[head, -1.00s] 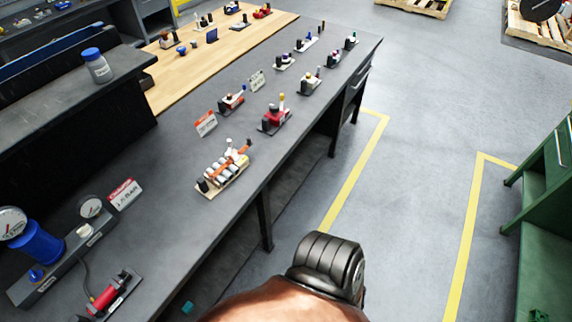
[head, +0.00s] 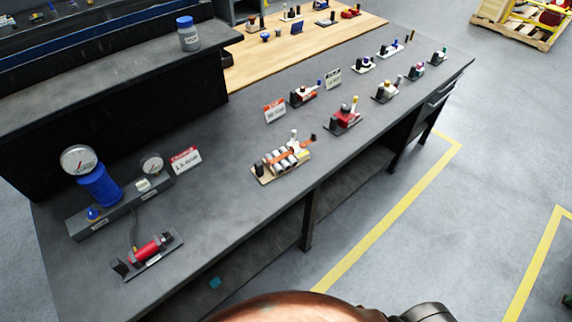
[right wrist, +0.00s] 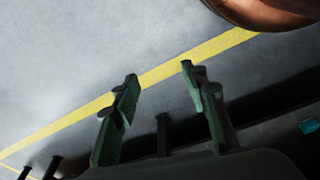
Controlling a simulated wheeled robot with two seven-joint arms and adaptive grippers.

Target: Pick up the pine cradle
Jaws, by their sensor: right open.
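A pale wooden cradle (head: 264,177), which looks like the pine cradle, sits on the dark workbench (head: 220,215) near its front edge. It carries several silver cylinders with an orange strap across them and a dark block at its left end. In the right wrist view my right gripper (right wrist: 160,76) is open and empty, its two green fingers apart over the floor. The cradle does not show in that view. My left gripper is not in view.
A blue gauge unit (head: 99,186) and a red cylinder fixture (head: 148,252) stand at the bench's left. A red-and-white sign (head: 275,110) and several small fixtures stand farther back. A raised black shelf (head: 110,85) borders the bench. Floor in front is clear.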

